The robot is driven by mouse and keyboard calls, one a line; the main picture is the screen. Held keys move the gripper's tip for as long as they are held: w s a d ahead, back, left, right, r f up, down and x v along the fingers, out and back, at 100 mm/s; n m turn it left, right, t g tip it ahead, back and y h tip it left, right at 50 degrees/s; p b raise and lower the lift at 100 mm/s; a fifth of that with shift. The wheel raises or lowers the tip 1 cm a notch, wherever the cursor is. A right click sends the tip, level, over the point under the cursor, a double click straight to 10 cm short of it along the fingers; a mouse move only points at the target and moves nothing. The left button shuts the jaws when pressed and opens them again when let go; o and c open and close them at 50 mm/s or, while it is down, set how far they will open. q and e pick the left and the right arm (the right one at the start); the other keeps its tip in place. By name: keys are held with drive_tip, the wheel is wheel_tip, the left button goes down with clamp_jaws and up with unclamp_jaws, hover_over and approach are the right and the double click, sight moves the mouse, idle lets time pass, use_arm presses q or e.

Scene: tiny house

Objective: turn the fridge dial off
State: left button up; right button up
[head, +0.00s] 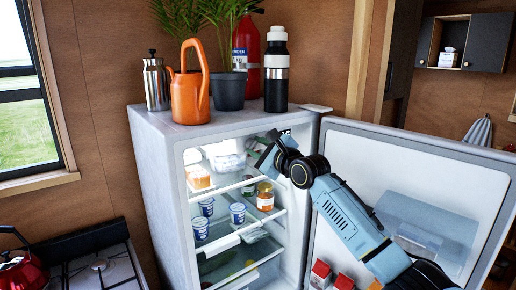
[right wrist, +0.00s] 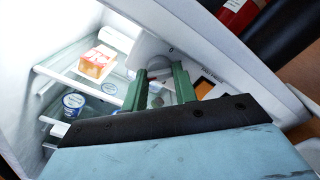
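The fridge (head: 160,185) stands with its door (head: 420,160) swung open to the right and its lit shelves showing. In the right wrist view, a round grey dial (right wrist: 157,61) sits on a pale panel inside the fridge, with a "0" mark beside it. My right gripper (right wrist: 159,72) reaches into the upper part of the fridge. Its two green fingers are apart, with the tips at the dial's lower edge, one towards each side. I cannot tell whether they touch it. In the head view my right gripper (head: 268,153) hides the dial. My left gripper is not in view.
Blue-and-white cups (head: 237,213), jars (head: 265,196) and an orange-and-white package (right wrist: 97,62) stand on the shelves close by. An orange watering can (head: 188,98), flasks, a plant pot and a red extinguisher (head: 246,45) stand on top. A stove (head: 95,270) is at lower left.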

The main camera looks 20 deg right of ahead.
drive_tip(key=c, duration=0.4)
